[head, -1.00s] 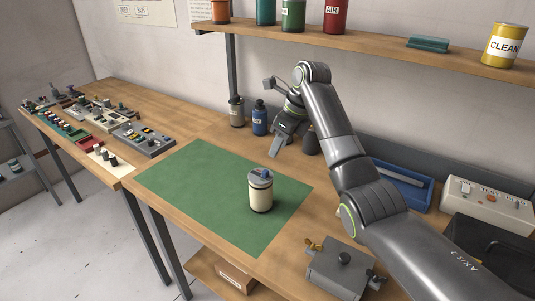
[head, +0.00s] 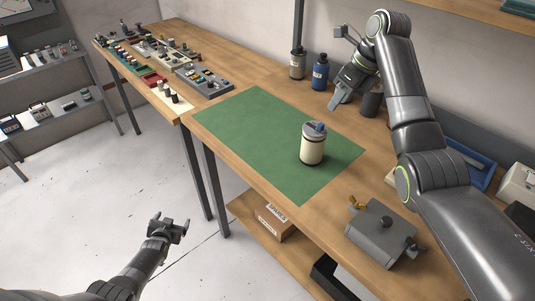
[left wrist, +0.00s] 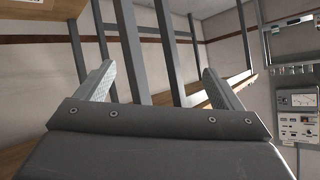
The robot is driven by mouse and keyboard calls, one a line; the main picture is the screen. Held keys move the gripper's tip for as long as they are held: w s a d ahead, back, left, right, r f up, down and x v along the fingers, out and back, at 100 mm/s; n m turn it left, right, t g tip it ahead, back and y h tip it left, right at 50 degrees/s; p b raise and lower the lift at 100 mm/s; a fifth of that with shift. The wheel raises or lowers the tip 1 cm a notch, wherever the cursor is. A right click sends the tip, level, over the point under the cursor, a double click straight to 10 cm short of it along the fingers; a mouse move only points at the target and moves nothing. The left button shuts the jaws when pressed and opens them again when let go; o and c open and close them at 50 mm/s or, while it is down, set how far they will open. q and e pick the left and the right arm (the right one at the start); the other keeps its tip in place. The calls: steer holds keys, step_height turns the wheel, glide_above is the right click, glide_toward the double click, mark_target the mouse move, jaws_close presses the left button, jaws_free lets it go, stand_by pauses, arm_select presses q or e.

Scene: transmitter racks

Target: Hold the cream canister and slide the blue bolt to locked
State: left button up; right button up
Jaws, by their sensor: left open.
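The cream canister (head: 311,150) stands upright on the green mat (head: 255,135). It has a grey lid with a small blue piece on top (head: 318,127), probably the blue bolt; its position is too small to read. My left gripper (head: 170,221) is open and empty, low over the floor to the left of the bench. Its two spread fingers also show in the left wrist view (left wrist: 160,85), with nothing between them. My right gripper (head: 340,100) is above the back of the bench, behind the canister and apart from it; its finger gap is unclear.
A grey box with knobs (head: 382,234) stands at the bench's front right. A blue bottle (head: 320,72) and a cream jar (head: 297,64) stand at the back. Trays of small parts (head: 203,80) fill the left table. The mat around the canister is clear.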

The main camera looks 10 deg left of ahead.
arm_select(q)
steer(key=w+a+r+m+t, duration=0.15)
steer(key=w+r+t, duration=0.25)
steer(key=w+r, duration=0.7)
steer(key=w+r+m+t, duration=0.25)
steer(key=w+r, duration=0.45)
steer(key=r, duration=0.7)
steer(key=s+d+r+m+h, duration=0.1)
steer(key=d+r+m+h, duration=0.5)
steer(key=d+m, duration=0.45)
steer(key=s+d+r+m+h, duration=0.1)
steer(key=d+r+m+h, duration=0.3)
steer(key=d+m+h, duration=0.6)
steer(key=m+g, duration=0.9)
steer(key=m, duration=0.7)
glide_toward(312, 149)
steer(key=a+r, duration=0.2)
steer(key=a, duration=0.1)
steer(key=s+m+y, duration=0.2)
steer(key=m+y, duration=0.1)
steer(key=m, duration=0.1)
steer(key=shift+t, duration=0.25)
steer(key=x, duration=1.1)
steer(key=f+x, duration=0.1)
steer(key=x, duration=0.5)
steer(key=shift+a, duration=0.15)
